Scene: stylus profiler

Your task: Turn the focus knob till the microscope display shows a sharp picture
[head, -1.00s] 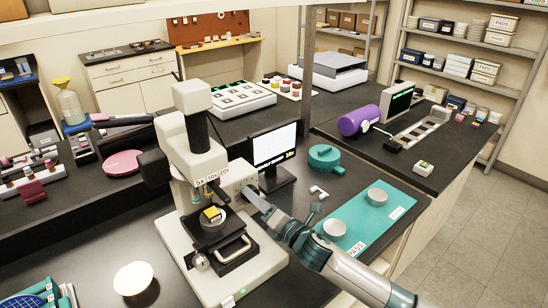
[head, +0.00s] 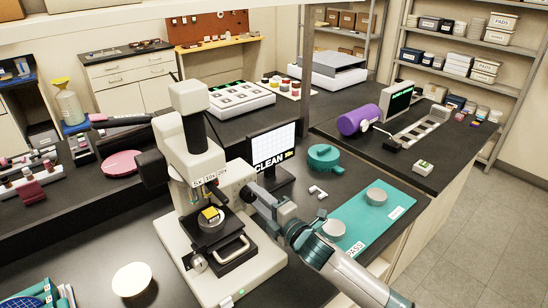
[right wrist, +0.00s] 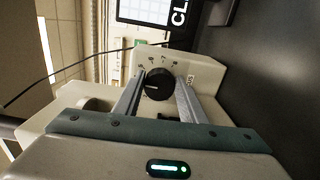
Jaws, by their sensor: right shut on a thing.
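The white microscope (head: 195,150) stands on the dark bench with a small yellow-topped sample on its stage. My right gripper (head: 250,192) is at the right side of its body. In the right wrist view, its two fingers are shut on a black round knob (right wrist: 159,84) with a white pointer and marks around it on the pale housing. The display (head: 273,147) behind it shows a light grid picture with distinct lines, and the word CLEAN on a black band below. The display's lower part also shows in the right wrist view (right wrist: 145,10). My left gripper is not in view.
A teal mat (head: 350,238) with two grey discs lies right of the microscope, partly behind my right arm. A teal round container (head: 325,157) and small white pieces (head: 318,192) are near the display. A pale disc (head: 132,279) lies at front left.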

